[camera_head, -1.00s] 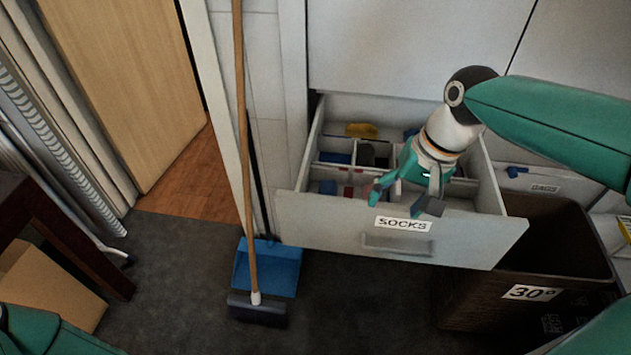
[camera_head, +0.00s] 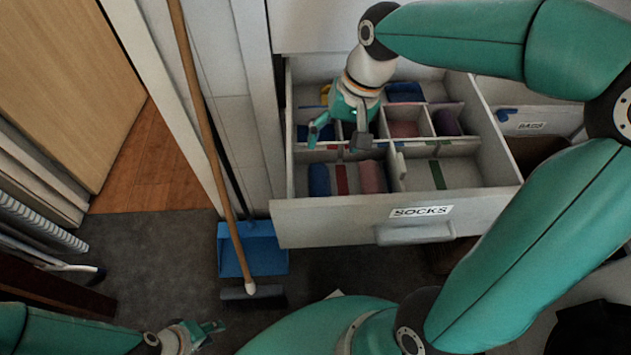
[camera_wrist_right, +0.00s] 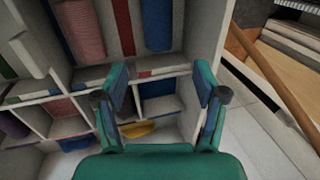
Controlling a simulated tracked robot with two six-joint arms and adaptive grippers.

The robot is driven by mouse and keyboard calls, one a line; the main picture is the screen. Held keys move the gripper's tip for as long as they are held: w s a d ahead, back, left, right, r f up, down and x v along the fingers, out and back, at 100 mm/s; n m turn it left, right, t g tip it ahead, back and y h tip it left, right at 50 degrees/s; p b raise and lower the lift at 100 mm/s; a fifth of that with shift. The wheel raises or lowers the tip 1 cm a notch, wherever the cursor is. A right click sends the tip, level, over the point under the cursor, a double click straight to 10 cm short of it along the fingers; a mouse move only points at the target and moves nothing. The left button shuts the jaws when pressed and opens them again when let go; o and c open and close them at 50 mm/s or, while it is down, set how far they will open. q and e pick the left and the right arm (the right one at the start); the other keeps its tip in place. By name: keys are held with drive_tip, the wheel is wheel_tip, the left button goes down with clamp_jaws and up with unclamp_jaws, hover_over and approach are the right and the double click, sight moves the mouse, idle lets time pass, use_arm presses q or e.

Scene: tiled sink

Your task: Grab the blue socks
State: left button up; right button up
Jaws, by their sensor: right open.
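The sock drawer (camera_head: 480,172) stands pulled out, with small compartments and a SOCKS label. A blue rolled item (camera_head: 319,180), sock-like, lies in its front left compartment; it also shows at the top of the right wrist view (camera_wrist_right: 157,25). More blue items lie in a left compartment behind it (camera_head: 322,132) and at the back right (camera_head: 405,92). My right gripper (camera_head: 337,145) is open and empty over the left compartments. In the right wrist view, a blue item (camera_wrist_right: 160,107) shows in a compartment between its fingers. My left gripper (camera_head: 212,329) is low at the left; its jaws are unclear.
A pink roll (camera_head: 372,176) lies right of the front blue one, past a red strip. Thin dividers separate the compartments. A broom (camera_head: 212,150) and blue dustpan (camera_head: 253,252) stand left of the drawer. A BAGS drawer (camera_head: 535,122) is at right.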

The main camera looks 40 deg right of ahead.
sight(320, 169)
drive_tip(key=b+x, duration=0.2)
drive_tip(key=x, duration=0.9)
drive_tip(key=shift+w+a+f+b, duration=0.1)
drive_tip(key=shift+w+f+b, duration=0.1)
drive_tip(key=shift+b, duration=0.15)
drive_tip(key=shift+s, duration=0.1)
drive_tip(key=shift+c, duration=0.3)
drive_tip(key=c, duration=0.9)
drive_tip(key=shift+o, duration=0.2)
drive_tip(key=shift+r, duration=0.15)
